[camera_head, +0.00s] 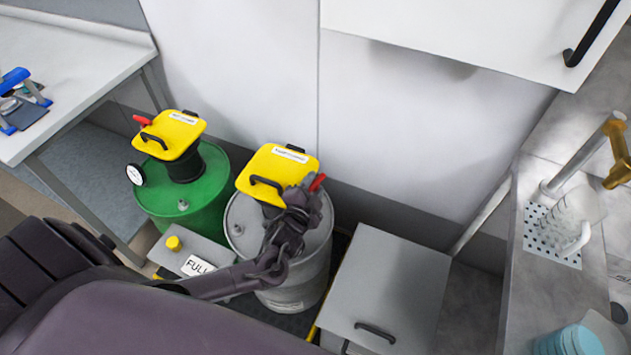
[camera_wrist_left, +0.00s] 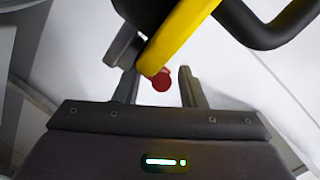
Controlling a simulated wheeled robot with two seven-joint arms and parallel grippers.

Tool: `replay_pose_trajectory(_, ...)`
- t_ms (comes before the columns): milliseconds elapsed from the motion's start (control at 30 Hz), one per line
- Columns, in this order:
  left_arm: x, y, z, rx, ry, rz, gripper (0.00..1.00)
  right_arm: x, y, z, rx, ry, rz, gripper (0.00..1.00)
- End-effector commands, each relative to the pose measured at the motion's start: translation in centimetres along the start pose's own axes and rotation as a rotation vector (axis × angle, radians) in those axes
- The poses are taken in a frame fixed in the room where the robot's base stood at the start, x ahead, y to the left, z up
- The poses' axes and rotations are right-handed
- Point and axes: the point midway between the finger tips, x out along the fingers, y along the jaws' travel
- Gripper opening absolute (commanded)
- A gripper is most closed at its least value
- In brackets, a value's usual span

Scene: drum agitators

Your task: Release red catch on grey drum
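The grey drum (camera_head: 302,286) stands on the floor with a yellow lid (camera_head: 272,170) on top, which carries a black handle and a white label. Its red catch (camera_head: 317,182) sticks out at the lid's right edge. My left gripper (camera_head: 307,195) is at that edge, right beside the catch. In the left wrist view the red end of the catch (camera_wrist_left: 161,80) shows between the two open fingers (camera_wrist_left: 158,88), below the yellow lid edge. I cannot tell whether a finger touches it. My right gripper is not in view.
A green drum (camera_head: 217,205) with a similar yellow lid and red catch stands to the left. A grey box marked FULL (camera_head: 190,250) sits in front. A grey cabinet (camera_head: 388,285) is close on the right. The wall is behind; an overhead cabinet (camera_head: 470,35) hangs at upper right.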

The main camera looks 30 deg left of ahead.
Motion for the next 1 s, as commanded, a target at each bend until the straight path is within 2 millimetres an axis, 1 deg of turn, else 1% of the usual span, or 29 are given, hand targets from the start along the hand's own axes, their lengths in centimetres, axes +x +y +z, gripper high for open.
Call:
replay_pose_trajectory(33,0.6,-0.1,-0.1,0.0,0.001,0.0,0.37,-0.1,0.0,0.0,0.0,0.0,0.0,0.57)
replay_pose_trajectory(167,1.4,0.0,0.0,0.0,0.0,0.001,0.37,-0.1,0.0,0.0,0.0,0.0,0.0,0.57)
replay_pose_trajectory(433,1.6,0.1,0.0,-0.001,0.0,0.002,0.37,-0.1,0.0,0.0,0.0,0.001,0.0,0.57)
replay_pose_trajectory(467,1.6,0.1,0.0,-0.001,0.0,0.002,0.34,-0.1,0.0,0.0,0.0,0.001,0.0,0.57)
replay_pose_trajectory(700,1.6,0.1,0.0,-0.001,-0.001,0.002,0.03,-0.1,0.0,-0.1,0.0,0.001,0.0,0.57)
replay_pose_trajectory(733,1.6,0.1,0.0,-0.001,-0.001,0.002,0.0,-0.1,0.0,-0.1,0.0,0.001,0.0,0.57)
replay_pose_trajectory(867,1.6,0.1,0.0,-0.003,-0.004,0.0,0.0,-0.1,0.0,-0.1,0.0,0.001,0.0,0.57)
replay_pose_trajectory(1000,1.6,0.2,-0.2,-0.023,-0.055,-0.034,0.0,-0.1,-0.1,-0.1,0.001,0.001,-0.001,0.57)
